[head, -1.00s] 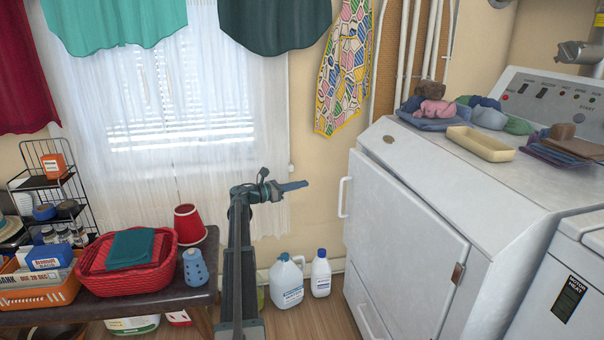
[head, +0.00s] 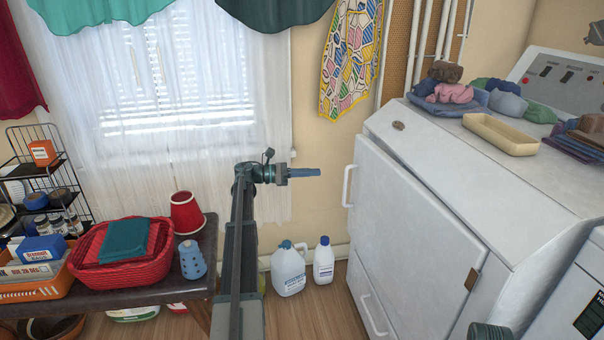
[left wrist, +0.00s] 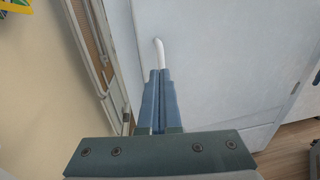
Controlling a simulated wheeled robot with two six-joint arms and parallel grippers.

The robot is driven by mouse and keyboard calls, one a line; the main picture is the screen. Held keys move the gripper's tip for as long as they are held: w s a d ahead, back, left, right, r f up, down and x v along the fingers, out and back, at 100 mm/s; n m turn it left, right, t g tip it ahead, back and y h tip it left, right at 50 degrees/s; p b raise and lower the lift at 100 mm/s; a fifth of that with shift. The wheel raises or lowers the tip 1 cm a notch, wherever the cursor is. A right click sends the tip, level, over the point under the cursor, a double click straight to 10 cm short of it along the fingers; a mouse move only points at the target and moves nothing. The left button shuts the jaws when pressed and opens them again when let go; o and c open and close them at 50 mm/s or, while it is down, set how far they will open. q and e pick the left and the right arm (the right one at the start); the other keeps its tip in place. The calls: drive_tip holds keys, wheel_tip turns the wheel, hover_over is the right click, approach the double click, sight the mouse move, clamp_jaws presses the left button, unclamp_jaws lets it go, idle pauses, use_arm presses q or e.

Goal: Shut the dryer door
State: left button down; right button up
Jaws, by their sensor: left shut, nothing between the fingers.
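The dryer (head: 540,190) is the large white machine on the right. Its white door (head: 405,240) is on the front, with a white bar handle (head: 348,186) at the left edge and a hinge at the right. The door looks nearly flush; I cannot tell whether it is slightly ajar. My left gripper (head: 318,172) is shut and empty, pointing right, just left of the handle and apart from it in the head view. In the left wrist view, the shut fingertips (left wrist: 160,72) point at the handle (left wrist: 159,50).
A table with a red basket (head: 120,275) stands at the left. White jugs (head: 288,270) stand on the floor beneath my left gripper. Folded cloths and a cream tray (head: 500,134) lie on the dryer top. Pipes run up the wall behind.

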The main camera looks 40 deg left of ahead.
use_arm(q)
drive_tip(key=x, duration=0.8)
